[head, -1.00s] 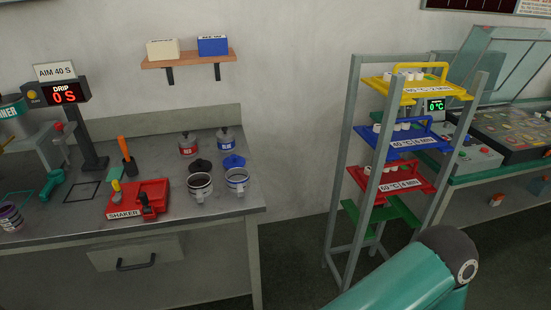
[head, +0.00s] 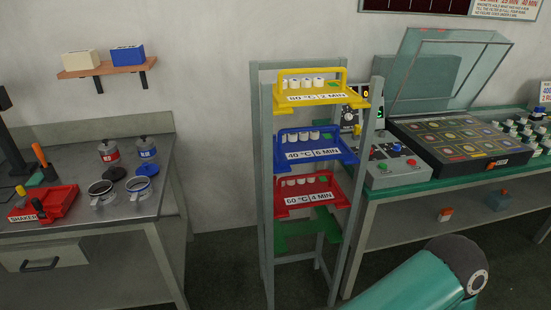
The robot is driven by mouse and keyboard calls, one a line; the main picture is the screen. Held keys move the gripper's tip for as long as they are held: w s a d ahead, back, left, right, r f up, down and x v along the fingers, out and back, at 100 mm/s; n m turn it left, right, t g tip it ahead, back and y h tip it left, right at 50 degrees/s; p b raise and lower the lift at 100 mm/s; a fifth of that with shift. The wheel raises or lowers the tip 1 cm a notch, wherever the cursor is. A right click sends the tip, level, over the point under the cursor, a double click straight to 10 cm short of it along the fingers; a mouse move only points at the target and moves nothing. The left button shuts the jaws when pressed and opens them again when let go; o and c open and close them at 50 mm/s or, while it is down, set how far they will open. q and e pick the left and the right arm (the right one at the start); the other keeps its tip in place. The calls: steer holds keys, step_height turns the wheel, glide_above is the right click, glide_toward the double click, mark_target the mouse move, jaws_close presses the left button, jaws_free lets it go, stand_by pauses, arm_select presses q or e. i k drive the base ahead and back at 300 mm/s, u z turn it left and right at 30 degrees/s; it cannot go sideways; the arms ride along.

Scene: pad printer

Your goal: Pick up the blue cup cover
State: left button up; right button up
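The blue cup cover (head: 148,169) lies on the grey workbench (head: 66,216) at the left in the head view. It is just behind a cup with a blue rim (head: 138,188). A dark cover (head: 114,174) lies to its left, behind a second cup with a dark rim (head: 102,192). Neither of my grippers is in view. Only a teal link of my own arm shows at the lower right, well away from the cover.
Bottles with red (head: 109,152) and blue (head: 147,149) labels stand behind the covers. A red shaker (head: 50,203) is left of the cups. A grey rack (head: 262,200) with yellow, blue and red trays stands right of the bench, with open floor between.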

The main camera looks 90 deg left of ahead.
mark_target(147, 170)
steer(key=z, duration=0.35)
steer(key=i, duration=0.5)
steer(key=u, duration=2.45)
steer(key=i, duration=0.35)
steer(key=u, duration=2.25)
steer(key=k, duration=0.3)
steer(key=u, duration=0.7)
steer(key=i, duration=1.35)
steer(key=z, duration=0.45)
